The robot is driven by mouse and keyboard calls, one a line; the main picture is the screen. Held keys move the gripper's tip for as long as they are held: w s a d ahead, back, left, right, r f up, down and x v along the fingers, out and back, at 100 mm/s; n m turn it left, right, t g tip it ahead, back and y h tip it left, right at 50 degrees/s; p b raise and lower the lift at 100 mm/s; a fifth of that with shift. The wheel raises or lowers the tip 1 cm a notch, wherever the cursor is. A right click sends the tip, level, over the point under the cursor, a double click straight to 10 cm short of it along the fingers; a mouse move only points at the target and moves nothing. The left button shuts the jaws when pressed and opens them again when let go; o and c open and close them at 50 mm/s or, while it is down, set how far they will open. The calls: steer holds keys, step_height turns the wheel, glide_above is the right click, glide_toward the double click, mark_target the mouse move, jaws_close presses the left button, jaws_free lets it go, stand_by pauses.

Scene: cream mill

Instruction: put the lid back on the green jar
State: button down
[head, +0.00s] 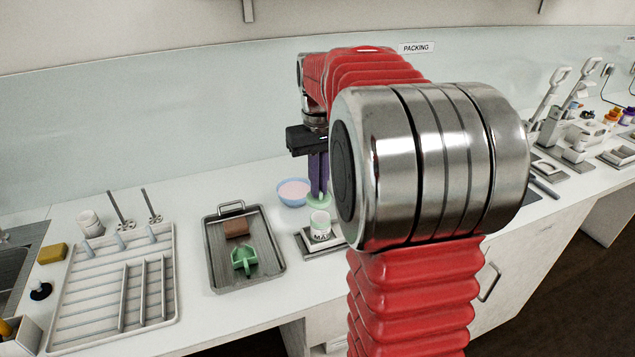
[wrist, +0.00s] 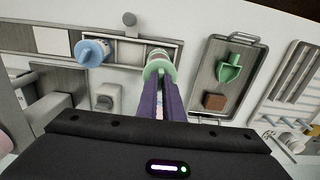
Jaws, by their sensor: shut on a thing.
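My gripper (head: 318,190) points down with its two purple fingers shut on the green lid (head: 317,203). In the wrist view my gripper (wrist: 160,82) has the lid (wrist: 151,71) at its fingertips, held by its middle. The green jar (head: 320,226) is a small white jar with a green band. It stands upright on a grey tray, its top without a lid. In the head view the lid is above and slightly behind the jar, apart from it. In the wrist view the lid partly covers the jar (wrist: 158,54).
A blue bowl (head: 286,199) of pink stuff stands just behind and left of the lid. A metal tray (head: 266,283) with a green scoop (head: 243,260) and brown block (head: 236,228) lies left. A blue-lidded jar (wrist: 91,53) stands near the green jar.

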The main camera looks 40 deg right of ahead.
mark_target(321, 203)
steer(key=shift+s+d, duration=0.1)
steer(key=shift+f, duration=2.25)
steer(key=shift+s, duration=0.15)
steer(key=shift+f, duration=0.55)
stand_by(1.4)
steer(key=c, duration=1.8)
jaws_free()
steer(key=shift+o, duration=0.2)
